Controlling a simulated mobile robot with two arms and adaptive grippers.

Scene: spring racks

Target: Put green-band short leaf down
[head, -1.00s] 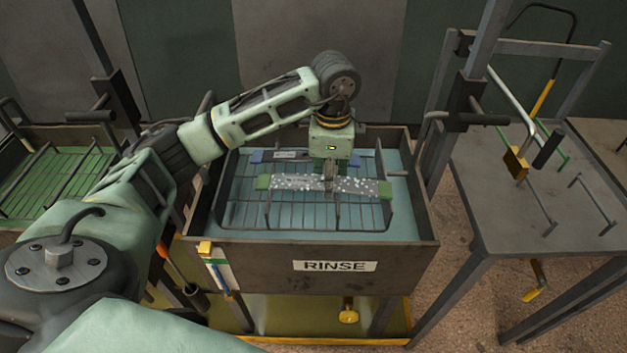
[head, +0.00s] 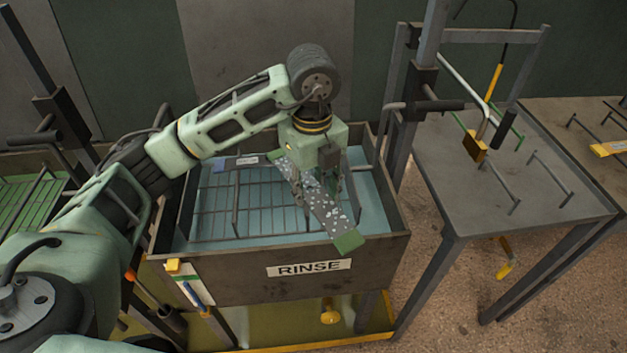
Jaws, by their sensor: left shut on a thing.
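My left gripper (head: 318,190) is shut on the green-band short leaf (head: 326,207), a grey speckled bar with green ends. The leaf is held over the right part of the rinse tank (head: 240,279), tilted in the picture, its near green end over the front wall by the RINSE label. The gripper's fingers hide part of the leaf's middle. A blue-ended leaf (head: 240,161) lies at the back of the wire rack (head: 216,212) in the tank. My right gripper is not in view.
A grey metal table (head: 450,180) with upright pegs stands to the right, largely bare on top. A yellow-ended piece (head: 612,148) lies on another table at the far right. A green tank (head: 25,195) is at the left. A brass padlock-like block (head: 476,146) hangs near the post.

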